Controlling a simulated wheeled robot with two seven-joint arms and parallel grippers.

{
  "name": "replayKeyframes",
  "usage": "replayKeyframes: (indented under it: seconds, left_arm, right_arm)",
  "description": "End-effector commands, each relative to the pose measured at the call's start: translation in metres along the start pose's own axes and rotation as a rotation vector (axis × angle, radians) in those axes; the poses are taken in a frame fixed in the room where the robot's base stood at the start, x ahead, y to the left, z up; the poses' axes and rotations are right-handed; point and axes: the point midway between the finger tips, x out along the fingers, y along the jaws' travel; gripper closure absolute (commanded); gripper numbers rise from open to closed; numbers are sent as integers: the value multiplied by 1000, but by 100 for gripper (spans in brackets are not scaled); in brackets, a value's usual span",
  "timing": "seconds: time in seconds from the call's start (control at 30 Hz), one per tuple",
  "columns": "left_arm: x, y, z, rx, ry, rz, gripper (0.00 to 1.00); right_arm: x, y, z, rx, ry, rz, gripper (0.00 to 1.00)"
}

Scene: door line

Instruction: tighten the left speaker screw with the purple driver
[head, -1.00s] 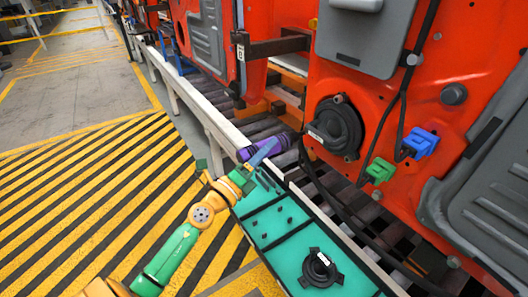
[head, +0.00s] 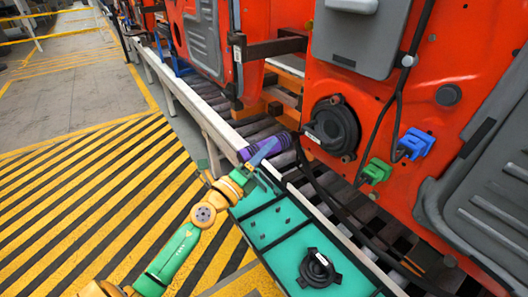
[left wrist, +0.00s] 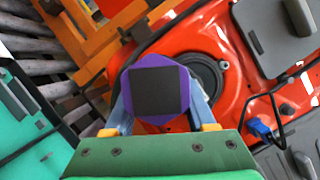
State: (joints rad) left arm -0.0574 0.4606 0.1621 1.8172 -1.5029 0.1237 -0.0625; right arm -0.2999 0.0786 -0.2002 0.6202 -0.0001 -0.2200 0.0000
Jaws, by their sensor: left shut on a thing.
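The purple driver (head: 284,141) is held by my left gripper (head: 265,152), level with the lower left side of the black speaker (head: 344,124) on the orange-red door. In the left wrist view the driver's purple end (left wrist: 118,66) with a black square cap faces the camera, between the blue-grey fingers of the left gripper (left wrist: 158,108). The speaker (left wrist: 205,72) is behind it there. The driver's tip and the left speaker screw are hidden, so I cannot tell whether they touch. My right gripper is out of view.
A teal tray (head: 270,226) with small dark parts and another black speaker (head: 318,268) lies below the door. Green (head: 376,171) and blue (head: 415,144) connectors and a black cable are right of the mounted speaker. Striped floor is open at left.

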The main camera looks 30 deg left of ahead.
Motion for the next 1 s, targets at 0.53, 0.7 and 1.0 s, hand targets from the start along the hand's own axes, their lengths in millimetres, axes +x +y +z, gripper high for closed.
replayKeyframes:
  seconds: [0.53,0.7,1.0]
  left_arm:
    - [5,-1,-2,0,0,-2,100]
    - [7,-2,-2,0,0,-3,100]
    - [9,-1,-3,-1,-1,-3,100]
  right_arm:
    - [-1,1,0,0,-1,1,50]
    - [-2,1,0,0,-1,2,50]
    - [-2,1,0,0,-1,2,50]
